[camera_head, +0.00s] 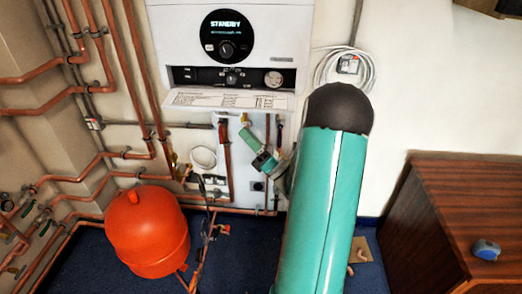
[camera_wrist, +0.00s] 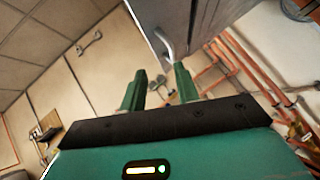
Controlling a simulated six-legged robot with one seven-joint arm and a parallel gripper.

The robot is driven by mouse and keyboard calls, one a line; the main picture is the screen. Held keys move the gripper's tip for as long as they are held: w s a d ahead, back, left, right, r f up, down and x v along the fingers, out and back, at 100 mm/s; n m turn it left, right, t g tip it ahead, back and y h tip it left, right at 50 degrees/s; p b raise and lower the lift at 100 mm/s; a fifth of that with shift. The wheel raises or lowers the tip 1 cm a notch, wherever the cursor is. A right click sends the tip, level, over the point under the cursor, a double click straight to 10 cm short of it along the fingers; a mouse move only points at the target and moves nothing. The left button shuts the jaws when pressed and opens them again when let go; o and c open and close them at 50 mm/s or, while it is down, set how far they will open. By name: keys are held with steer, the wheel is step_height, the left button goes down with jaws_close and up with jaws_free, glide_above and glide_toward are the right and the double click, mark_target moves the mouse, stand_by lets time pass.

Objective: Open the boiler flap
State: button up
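The white boiler (camera_head: 235,25) hangs on the wall at the top of the head view, with a round display reading STANDBY. Below the display, a dark recess shows knobs and a gauge. The boiler flap (camera_head: 228,100), a pale printed panel, hangs tilted outward below this recess. My gripper (camera_head: 247,135) is small and green, below the flap and apart from it. In the wrist view, my gripper (camera_wrist: 160,70) has its two green fingers apart with nothing between them. A grey panel with a curved handle (camera_wrist: 166,44) lies beyond the fingertips; I cannot tell which part it is.
Copper pipes (camera_head: 136,60) run along the wall at left. An orange tank (camera_head: 147,232) stands on the blue floor below. A wooden cabinet (camera_head: 425,235) stands at right, with a small blue object (camera_head: 486,250) on it. A coiled cable (camera_head: 328,70) hangs right of the boiler.

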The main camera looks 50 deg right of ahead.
steer(key=shift+v, duration=2.55)
